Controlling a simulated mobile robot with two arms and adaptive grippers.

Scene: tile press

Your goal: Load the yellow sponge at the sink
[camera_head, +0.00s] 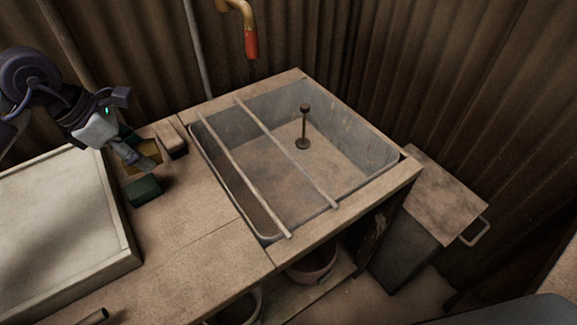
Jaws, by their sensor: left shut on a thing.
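My left gripper (138,160) comes in from the left and is shut on the yellow sponge (150,155). The fingers hide part of the sponge. Gripper and sponge are over the counter left of the sink; I cannot tell how far above it. The sink (235,195) is a grey metal basin set into the counter, with two bars across its left part and an upright plug or stopper (304,125) inside. My right gripper is not in view.
A dark green block (144,191) lies just below the gripper, and a brown block (171,139) stands behind it. A pale framed tray (128,265) is at the left. A red-tipped tap (251,42) hangs behind the sink.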

